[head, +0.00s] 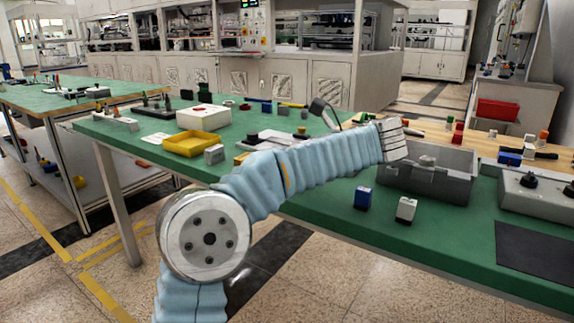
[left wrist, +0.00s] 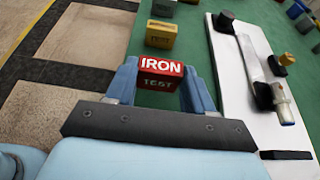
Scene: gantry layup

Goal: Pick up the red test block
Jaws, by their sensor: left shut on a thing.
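The red test block (left wrist: 159,70), with white lettering "IRON" on its upper face and "TEST" on its darker side, sits between the two blue fingers of my left gripper (left wrist: 165,85) in the left wrist view. The gripper is shut on it. Green tabletop shows beyond the block. In the head view my left arm reaches from the lower left across the green table (head: 315,200); I cannot make out its fingers or the red test block there. My right gripper is in neither view.
In the left wrist view a yellow block (left wrist: 161,35) stands beyond the red one, and a white board (left wrist: 235,75) with dark parts lies to the right.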

